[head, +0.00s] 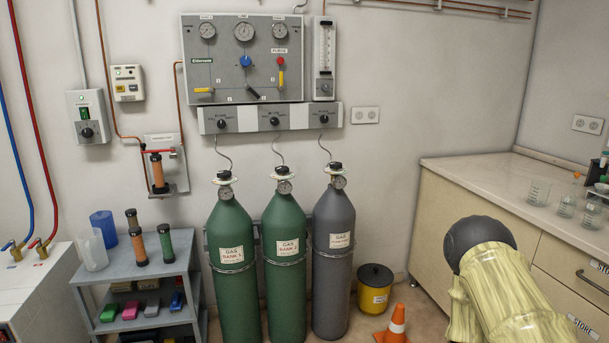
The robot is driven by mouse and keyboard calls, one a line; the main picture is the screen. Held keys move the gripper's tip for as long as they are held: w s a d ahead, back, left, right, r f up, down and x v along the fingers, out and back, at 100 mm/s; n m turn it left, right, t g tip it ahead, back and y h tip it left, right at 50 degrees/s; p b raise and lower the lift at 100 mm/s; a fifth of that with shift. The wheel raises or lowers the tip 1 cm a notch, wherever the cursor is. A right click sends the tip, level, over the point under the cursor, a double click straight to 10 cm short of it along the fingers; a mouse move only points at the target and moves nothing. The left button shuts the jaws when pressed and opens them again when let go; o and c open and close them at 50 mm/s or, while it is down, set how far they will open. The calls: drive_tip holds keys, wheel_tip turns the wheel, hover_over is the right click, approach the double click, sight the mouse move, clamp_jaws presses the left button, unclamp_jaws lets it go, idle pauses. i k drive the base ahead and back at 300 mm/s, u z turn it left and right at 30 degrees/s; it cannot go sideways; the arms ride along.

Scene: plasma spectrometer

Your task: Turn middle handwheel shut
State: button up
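Three gas cylinders stand side by side against the wall, each with a small black handwheel on top. The middle handwheel (282,169) tops the green cylinder (283,225) labelled gas bank 2, above its gauge (285,187). Whether its valve is open or shut cannot be told. The left handwheel (224,175) is on the green gas bank 1 cylinder (233,285). The right handwheel (335,166) is on the grey cylinder (333,285). My arm shows at the lower right, well apart from the cylinders. My gripper is not in view.
A gauge panel (222,75) and a strip of knobs (250,125) hang above the cylinders. A shelf (150,270) stands left; a yellow bin (374,299) and an orange cone (397,325) stand right. A counter (460,166) runs along the right wall.

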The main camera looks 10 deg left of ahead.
sight(280, 169)
drive_tip(key=u, duration=0.55)
drive_tip(key=i, duration=0.65)
drive_tip(key=u, duration=0.5)
drive_tip(key=i, duration=0.75)
drive_tip(key=z, duration=0.3)
